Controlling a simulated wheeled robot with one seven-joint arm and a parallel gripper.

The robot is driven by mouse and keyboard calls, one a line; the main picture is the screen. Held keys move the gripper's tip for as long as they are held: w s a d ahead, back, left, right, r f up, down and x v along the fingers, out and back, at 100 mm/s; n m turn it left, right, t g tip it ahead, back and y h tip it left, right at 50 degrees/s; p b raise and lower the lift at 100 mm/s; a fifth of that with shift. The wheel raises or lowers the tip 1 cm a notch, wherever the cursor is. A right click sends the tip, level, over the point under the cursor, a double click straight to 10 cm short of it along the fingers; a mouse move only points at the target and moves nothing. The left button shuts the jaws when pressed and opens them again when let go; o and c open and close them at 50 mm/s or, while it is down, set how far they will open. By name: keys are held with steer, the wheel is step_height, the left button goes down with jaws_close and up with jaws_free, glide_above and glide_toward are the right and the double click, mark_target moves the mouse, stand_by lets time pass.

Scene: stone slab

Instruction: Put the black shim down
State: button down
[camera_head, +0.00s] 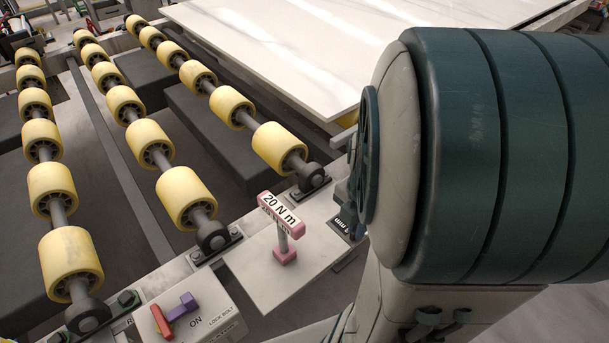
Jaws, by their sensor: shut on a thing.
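A small dark piece with white "mm" lettering, which looks like the black shim (346,227), shows at the left edge of my arm. It is at the right end of the pale plate (262,292); I cannot tell whether it touches the plate. My gripper (353,200) is mostly hidden behind my large teal and white arm link. Only a narrow dark part of it shows, just above the shim, and it is shut on it. The fingertips are not clearly visible.
A pink T-handle marked "20 N m" (282,225) stands upright on the plate, left of the shim. A switch box marked "ON" (193,312) has red and purple levers. Yellow rollers (187,197) fill the left. A white slab (290,50) lies behind.

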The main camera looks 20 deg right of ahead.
steer(key=p, duration=0.1)
steer(key=w+p, duration=0.1)
steer(key=shift+w+d+f+p, duration=0.2)
steer(key=shift+w+p, duration=0.05)
steer(key=shift+p, duration=0.1)
steer(key=w+d+f, duration=0.1)
steer(key=w+f, duration=0.1)
steer(key=w, duration=0.1)
steer(key=w+d+f, duration=0.1)
steer(key=w+f, duration=0.1)
steer(key=w, duration=0.1)
steer(key=w+d+f, duration=0.1)
steer(key=w+f, duration=0.1)
steer(key=w, duration=0.1)
steer(key=shift+d+f+b, duration=0.1)
steer(key=shift+f+b, duration=0.05)
steer(key=shift+b, duration=0.25)
steer(key=shift+f+b, duration=0.5)
steer(key=shift+f, duration=1.5)
steer(key=shift+f, duration=0.2)
steer(key=c, duration=1.5)
jaws_free()
steer(key=shift+c, duration=0.2)
steer(key=shift+r, duration=0.2)
